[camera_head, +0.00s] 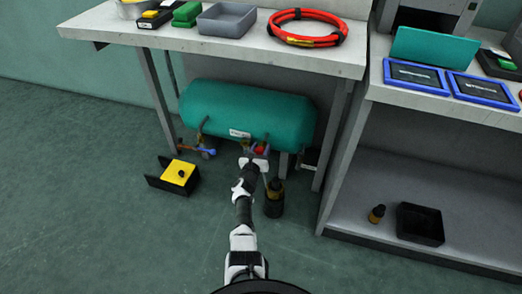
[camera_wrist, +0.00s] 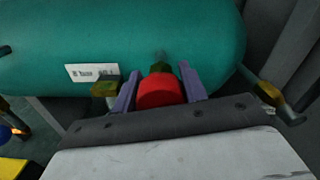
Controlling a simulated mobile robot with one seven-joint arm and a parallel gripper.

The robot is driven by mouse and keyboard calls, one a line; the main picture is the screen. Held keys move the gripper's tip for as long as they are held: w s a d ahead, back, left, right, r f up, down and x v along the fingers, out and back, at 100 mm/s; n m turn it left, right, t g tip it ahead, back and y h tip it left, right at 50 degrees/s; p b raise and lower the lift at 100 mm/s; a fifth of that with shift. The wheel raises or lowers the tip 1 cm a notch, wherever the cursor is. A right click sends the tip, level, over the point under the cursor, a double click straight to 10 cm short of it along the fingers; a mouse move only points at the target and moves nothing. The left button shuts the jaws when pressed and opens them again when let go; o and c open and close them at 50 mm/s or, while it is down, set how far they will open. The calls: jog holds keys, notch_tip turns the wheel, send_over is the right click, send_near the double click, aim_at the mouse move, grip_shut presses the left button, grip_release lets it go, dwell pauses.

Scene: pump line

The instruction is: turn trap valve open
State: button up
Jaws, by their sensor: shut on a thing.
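A teal tank (camera_head: 248,112) lies on its side under the left table; in the wrist view its teal body (camera_wrist: 130,35) fills the top. A red valve knob (camera_wrist: 159,92) with a dark green stem sits at its underside. My gripper (camera_head: 256,161) reaches the tank's lower front, and its two purple fingers (camera_wrist: 158,84) are shut around the red knob from both sides. The red knob also shows in the head view (camera_head: 260,149), partly hidden by my gripper. No readable label tells whether this knob is the trap valve. A blue handle (camera_head: 209,151) is further left.
A black and yellow box (camera_head: 178,174) stands on the floor at left. A dark container (camera_head: 273,206) stands right of my arm. Table legs (camera_head: 158,100) flank the tank. The lower shelf (camera_head: 360,205) at right holds a black bin (camera_head: 420,225).

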jog(key=n+b, duration=0.1)
jog(key=n, duration=0.3)
jog(key=shift+a, duration=0.1)
jog(key=n, duration=0.7)
jog(key=shift+w+a+f+n, duration=0.1)
jog(key=shift+n, duration=0.3)
jog(key=shift+f+n, duration=0.1)
jog(key=shift+n, duration=1.6)
jog(key=o, duration=1)
jog(key=shift+c, duration=0.2)
